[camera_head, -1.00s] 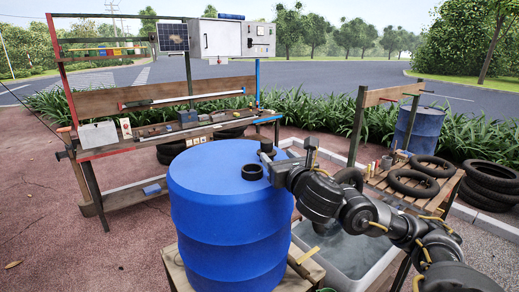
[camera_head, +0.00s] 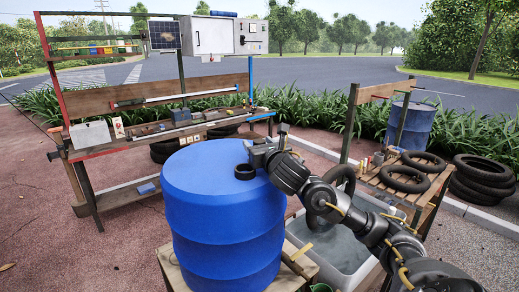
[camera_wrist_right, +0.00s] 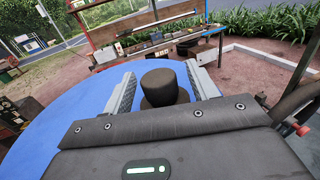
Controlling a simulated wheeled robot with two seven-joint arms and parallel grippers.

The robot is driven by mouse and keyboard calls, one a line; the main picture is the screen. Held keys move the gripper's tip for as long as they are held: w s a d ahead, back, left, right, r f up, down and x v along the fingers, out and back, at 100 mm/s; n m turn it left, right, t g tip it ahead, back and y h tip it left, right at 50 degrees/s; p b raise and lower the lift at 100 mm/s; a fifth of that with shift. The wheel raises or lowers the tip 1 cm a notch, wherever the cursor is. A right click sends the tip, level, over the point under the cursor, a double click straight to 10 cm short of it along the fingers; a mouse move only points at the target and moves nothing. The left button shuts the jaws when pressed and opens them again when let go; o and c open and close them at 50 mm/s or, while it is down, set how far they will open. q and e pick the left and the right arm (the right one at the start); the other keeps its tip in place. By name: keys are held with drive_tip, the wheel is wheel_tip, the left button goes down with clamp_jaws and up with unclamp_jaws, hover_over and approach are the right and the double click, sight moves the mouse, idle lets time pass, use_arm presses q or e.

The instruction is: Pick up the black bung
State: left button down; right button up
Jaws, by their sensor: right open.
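The black bung (camera_wrist_right: 160,86) is a short dark cylinder with a flat top, upright on the blue barrel's top in the right wrist view. My right gripper (camera_wrist_right: 160,74) is open, with one finger on each side of the bung; gaps show between the fingers and it. In the head view my right gripper (camera_head: 254,148) is low at the far right part of the barrel top and hides the bung. The blue barrel (camera_head: 222,205) stands on a wooden support. My left gripper is not in view.
A grey tub (camera_head: 340,250) is right of the barrel. A workbench (camera_head: 150,135) stands behind, and a slatted table with tyres (camera_head: 403,178) is at the right.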

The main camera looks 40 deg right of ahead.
drive_tip(key=shift+x, duration=1)
drive_tip(key=shift+s, duration=0.1)
drive_tip(key=c, duration=1.1)
drive_tip(key=shift+o, duration=0.2)
drive_tip(key=shift+r, duration=0.15)
